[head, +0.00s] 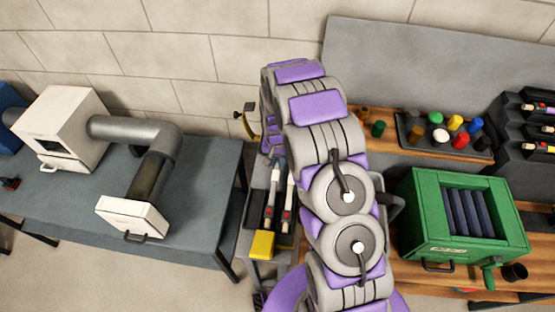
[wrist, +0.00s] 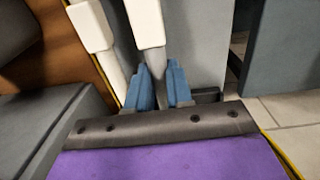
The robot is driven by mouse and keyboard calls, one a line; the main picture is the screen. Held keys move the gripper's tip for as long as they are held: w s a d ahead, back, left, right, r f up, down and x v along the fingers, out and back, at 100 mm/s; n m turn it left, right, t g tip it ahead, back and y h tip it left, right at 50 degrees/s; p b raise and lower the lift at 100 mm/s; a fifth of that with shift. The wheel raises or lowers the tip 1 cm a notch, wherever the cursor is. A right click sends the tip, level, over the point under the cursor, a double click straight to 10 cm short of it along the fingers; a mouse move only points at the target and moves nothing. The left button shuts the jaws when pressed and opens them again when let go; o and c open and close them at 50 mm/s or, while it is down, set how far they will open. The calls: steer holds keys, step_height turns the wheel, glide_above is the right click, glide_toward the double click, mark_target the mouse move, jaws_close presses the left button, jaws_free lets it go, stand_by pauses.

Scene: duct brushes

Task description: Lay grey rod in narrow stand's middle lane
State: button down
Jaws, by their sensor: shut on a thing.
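My gripper (wrist: 160,82) shows in the wrist view with two blue fingers shut on a rod (wrist: 153,62). The rod has a grey lower part and a white upper part. A second white-ended rod (wrist: 92,28) is to its left, apart from it. In the head view a narrow stand (head: 255,212) is left of my arm. Two slim rods with red bands, one on the left (head: 269,200) and one on the right (head: 288,208), are at it. I cannot tell which one is held, or which lane either is in. My arm hides part of the stand.
A yellow block (head: 262,244) is at the stand's near end. A blue-grey table (head: 205,225) with a duct (head: 172,148) and white boxes is at left. A green box (head: 420,215) and a tray of coloured pegs (head: 480,152) are at right.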

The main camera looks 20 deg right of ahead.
steer(key=shift+d+f, duration=0.35)
steer(key=shift+s+f, duration=0.1)
steer(key=shift+f, duration=0.25)
steer(key=c, duration=1.4)
jaws_free()
steer(key=shift+f, duration=0.1)
steer(key=shift+o, duration=0.9)
steer(key=shift+a, duration=0.1)
steer(key=shift+o, duration=1.4)
